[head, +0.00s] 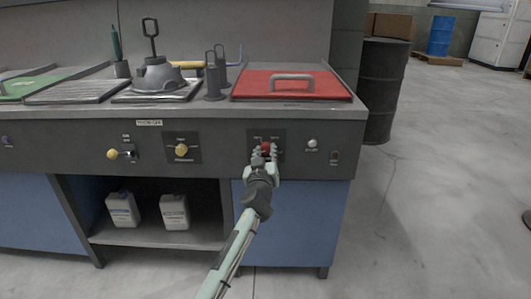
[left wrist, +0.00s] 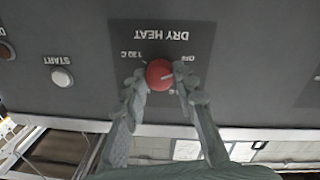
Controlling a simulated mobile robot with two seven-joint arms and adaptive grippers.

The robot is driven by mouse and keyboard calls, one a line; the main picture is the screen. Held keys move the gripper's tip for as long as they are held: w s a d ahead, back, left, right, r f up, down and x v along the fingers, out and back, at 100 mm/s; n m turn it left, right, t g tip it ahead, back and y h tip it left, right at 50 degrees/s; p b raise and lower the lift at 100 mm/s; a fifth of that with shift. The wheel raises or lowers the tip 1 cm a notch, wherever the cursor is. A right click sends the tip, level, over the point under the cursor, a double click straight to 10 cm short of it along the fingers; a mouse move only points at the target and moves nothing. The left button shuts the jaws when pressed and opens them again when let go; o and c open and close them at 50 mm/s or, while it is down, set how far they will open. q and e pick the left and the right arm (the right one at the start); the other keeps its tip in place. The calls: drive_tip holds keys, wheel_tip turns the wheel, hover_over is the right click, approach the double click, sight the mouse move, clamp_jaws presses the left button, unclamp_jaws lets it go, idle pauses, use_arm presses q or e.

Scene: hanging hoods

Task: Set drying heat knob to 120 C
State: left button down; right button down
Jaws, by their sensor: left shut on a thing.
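The red drying heat knob (head: 266,147) is on a dark plate on the front panel of the bench, below the red lid. In the left wrist view the knob (left wrist: 160,74) sits under an upside-down "DRY HEAT" label. "OFF" is on its right and a temperature marking that looks like 120 or 130 C is on its left. A pale line on the knob points toward the OFF side. My left gripper (head: 264,155) is shut on the knob, with one finger on each side, as the left wrist view (left wrist: 161,88) shows. My right gripper is not in view.
A red lid (head: 290,88) lies above. A dark drum (head: 385,90) stands right of the bench; the floor in front is clear.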

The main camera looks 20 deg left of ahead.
use_arm(q)
drive_tip(key=m, duration=0.8)
drive_tip(key=shift+r+m+g+p, duration=0.1)
drive_tip(key=shift+m+g+p, duration=0.2)
drive_tip(key=shift+p, duration=0.1)
drive_tip(key=shift+m, duration=0.9)
drive_tip(key=m+p, duration=0.1)
drive_tip(key=m, duration=0.2)
drive_tip(key=shift+y, duration=0.3)
drive_tip(key=shift+m, duration=1.1)
drive_tip(key=m+p, duration=0.1)
drive_tip(key=m, duration=0.1)
drive_tip(key=shift+m, duration=0.7)
drive_tip(key=shift+d+m, duration=0.1)
drive_tip(key=shift+m, duration=0.3)
drive_tip(key=m+p, duration=0.2)
drive_tip(key=m, duration=0.2)
drive_tip(key=shift+y, duration=0.4)
drive_tip(key=m, duration=0.3)
drive_tip(key=shift+p, duration=0.4)
drive_tip(key=shift+m, duration=1.5)
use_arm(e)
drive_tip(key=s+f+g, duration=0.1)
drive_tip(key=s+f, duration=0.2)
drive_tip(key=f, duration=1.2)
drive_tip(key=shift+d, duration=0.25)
